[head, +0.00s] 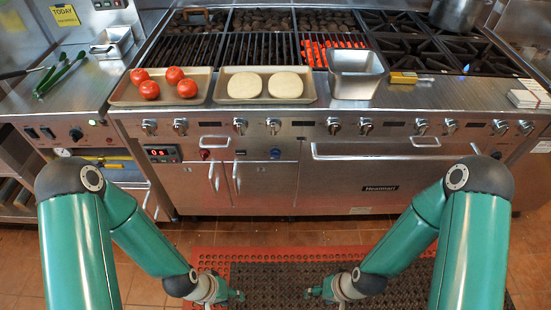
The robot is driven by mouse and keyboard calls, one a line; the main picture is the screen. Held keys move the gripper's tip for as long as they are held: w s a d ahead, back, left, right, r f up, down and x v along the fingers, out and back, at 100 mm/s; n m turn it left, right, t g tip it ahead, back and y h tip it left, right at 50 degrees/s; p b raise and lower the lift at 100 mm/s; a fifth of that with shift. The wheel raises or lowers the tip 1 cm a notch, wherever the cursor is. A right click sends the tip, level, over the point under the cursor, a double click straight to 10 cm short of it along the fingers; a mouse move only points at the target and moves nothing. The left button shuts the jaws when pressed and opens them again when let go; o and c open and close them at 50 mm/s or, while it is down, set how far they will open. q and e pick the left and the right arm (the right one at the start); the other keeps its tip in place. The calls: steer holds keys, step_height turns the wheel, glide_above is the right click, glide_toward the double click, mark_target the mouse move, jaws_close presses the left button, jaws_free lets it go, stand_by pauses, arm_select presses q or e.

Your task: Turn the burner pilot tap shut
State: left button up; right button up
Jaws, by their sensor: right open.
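A red knob (205,154) and a blue knob (275,153) sit on the lower front panel of the grill. Metal knobs (332,125) line the front rail above them. A yellow pipe or handle (102,159) shows at the lower left. I cannot tell which of these is the burner pilot tap. A small blue flame (465,69) shows on the right burners. My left gripper (238,295) hangs low over the floor mat, far from the panel; its jaws are too small to read. My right gripper (312,293) is low beside it, open and empty.
A tray of tomatoes (121,98), a tray with two pale rounds (267,102) and an empty metal pan (356,87) stand along the front ledge. A yellow-handled tool (403,78) lies right of the pan. Vertical door handles (236,178) stick out below the red knob.

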steer(key=w+a+f+n+t+h+b, duration=0.1)
steer(key=w+f+t+b, duration=0.15)
steer(key=w+b, duration=0.3)
steer(key=w+a+f+t+b, duration=0.1)
steer(key=w+f+t+b, duration=0.1)
steer(key=w+f+b, duration=0.3)
steer(key=n+t+h+b, duration=0.1)
steer(key=t+h+b, duration=0.2)
steer(key=t+b, duration=1.55)
glide_toward(275, 158)
steer(key=w+r+g+b, duration=0.1)
steer(key=w+g+b, duration=0.1)
steer(key=w+r+g+b, duration=0.2)
steer(key=w+b, duration=0.1)
steer(key=w+r+g+b, duration=0.1)
steer(key=w+r+b, duration=0.1)
steer(key=w, duration=0.1)
steer(key=shift+w+g+b, duration=0.2)
steer(key=shift+g+b, duration=0.1)
steer(key=shift+g, duration=0.1)
steer(key=c, duration=1.1)
steer(key=shift+c, duration=0.2)
